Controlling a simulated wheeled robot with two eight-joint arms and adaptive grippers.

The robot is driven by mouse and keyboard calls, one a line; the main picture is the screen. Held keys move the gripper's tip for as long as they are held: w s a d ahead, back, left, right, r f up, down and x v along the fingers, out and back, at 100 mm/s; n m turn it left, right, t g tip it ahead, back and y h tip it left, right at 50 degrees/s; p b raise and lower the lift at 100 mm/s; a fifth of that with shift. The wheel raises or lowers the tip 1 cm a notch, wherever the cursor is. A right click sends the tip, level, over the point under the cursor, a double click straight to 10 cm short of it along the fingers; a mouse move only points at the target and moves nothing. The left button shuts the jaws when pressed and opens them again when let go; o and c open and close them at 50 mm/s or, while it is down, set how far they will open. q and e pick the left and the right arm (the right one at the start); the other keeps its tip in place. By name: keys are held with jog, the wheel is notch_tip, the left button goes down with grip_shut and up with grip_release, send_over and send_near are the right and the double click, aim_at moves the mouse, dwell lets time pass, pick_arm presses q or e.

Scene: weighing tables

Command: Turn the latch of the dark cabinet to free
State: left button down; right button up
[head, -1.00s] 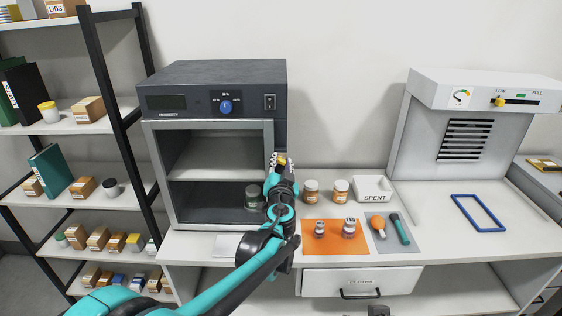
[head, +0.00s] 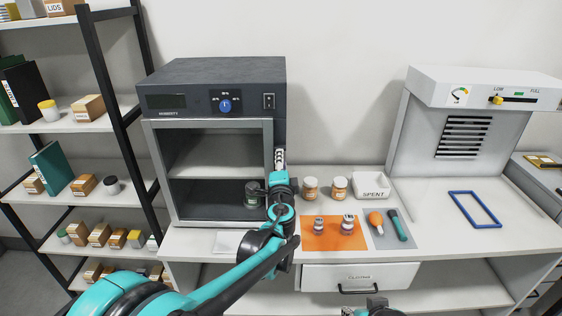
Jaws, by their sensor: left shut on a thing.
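The dark cabinet (head: 218,75) stands on the left part of the table, its grey-framed front (head: 208,124) facing me. My left gripper (head: 280,158) is at the right edge of that frame, about mid-height, and is shut on the latch. The latch itself is hidden behind the gripper and wrist, so I cannot tell its angle. Part of my right arm or gripper (head: 376,304) shows at the bottom edge; its jaws cannot be made out.
A dark jar (head: 252,194) stands inside the cabinet, low down. To the right are two orange jars (head: 311,188), a SPENT tray (head: 371,196), an orange mat (head: 318,243) with two small vials, and a blue frame (head: 474,225). A shelf rack (head: 112,90) stands left.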

pick_arm(q)
jog(key=shift+m, duration=0.9)
jog(key=shift+f, duration=0.1)
jog(key=c, duration=1.2)
grip_release()
jog(key=shift+o, duration=0.2)
jog(key=s, duration=1.2)
